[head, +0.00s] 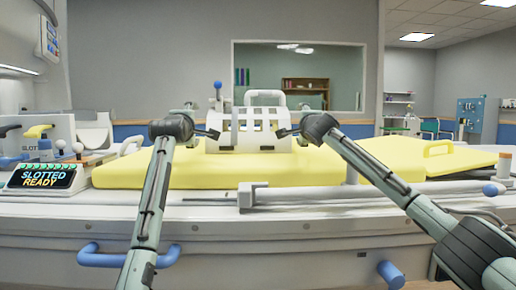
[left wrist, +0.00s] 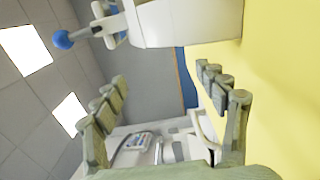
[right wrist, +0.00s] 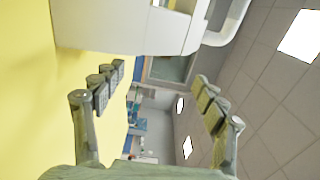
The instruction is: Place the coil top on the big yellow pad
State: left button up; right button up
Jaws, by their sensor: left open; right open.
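The coil top (head: 246,127) is a white slotted shell with a handle on top. It sits upright on the big yellow pad (head: 130,174) in the head view. My left gripper (head: 213,133) is open at its left side, and my right gripper (head: 283,132) is open at its right side. In the left wrist view the coil top (left wrist: 190,22) is beyond the open fingers (left wrist: 165,115), with nothing between them. In the right wrist view the coil top (right wrist: 130,25) is likewise beyond the open, empty fingers (right wrist: 155,105). Contact with its sides is not visible.
A sign reading "SLOTTED READY" (head: 42,177) stands left of the pad. A grey rail (head: 330,195) runs along the front.

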pick_arm(q)
jog(key=s, duration=0.8)
jog(key=shift+s, duration=0.15)
pick_arm(e)
jog(key=shift+s, duration=0.1)
jog(key=s, duration=1.2)
pick_arm(q)
jog(key=shift+s, duration=0.1)
